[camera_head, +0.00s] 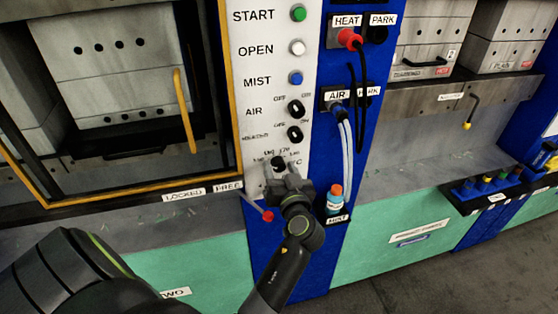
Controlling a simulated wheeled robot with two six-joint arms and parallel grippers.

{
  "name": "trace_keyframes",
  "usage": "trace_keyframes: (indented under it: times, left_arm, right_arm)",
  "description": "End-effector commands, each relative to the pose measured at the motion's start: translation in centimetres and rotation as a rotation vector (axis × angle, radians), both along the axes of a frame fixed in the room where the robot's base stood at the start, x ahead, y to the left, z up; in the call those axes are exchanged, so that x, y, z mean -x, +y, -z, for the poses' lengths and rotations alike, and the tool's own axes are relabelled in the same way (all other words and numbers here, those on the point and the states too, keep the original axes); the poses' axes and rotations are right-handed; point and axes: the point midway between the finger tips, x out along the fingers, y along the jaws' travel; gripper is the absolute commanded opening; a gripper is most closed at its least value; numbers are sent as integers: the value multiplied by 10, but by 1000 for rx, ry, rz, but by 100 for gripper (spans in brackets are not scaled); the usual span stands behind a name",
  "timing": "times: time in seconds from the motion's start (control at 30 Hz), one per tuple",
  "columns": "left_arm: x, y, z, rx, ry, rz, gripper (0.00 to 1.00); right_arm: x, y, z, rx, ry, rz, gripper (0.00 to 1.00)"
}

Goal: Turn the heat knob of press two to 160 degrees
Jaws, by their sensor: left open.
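The heat knob (278,162) is a small dark knob at the foot of the white control panel (255,110), with small temperature marks around it. My left gripper (281,172) is open and right at the knob, coming from below. It covers the knob's lower part and some of the scale. I cannot tell whether the fingers touch the knob or which mark it points to. A partly covered "TWO" label (175,292) is on the green base below. My right gripper is not in view.
Above the knob are two black switches (295,121) and several buttons. A red-tipped lever (267,215) is close left of my left wrist. A small bottle (334,199) stands close right. Hoses (346,140) hang on the blue post. A yellow-handled door (184,110) is at left.

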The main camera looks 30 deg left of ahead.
Motion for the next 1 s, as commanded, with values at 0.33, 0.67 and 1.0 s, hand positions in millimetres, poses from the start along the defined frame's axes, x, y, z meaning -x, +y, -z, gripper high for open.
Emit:
trace_keyframes:
  times: [0.33, 0.67, 1.0]
  left_arm:
    - [0, 0, 0, 1, 1, 0, 46]
    - [0, 0, 0, 0, 0, 0, 7]
    - [0, 0, 1, -44, 51, 0, 7]
  right_arm:
    - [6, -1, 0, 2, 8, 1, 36]
    - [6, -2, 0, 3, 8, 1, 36]
    - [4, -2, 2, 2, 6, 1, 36]
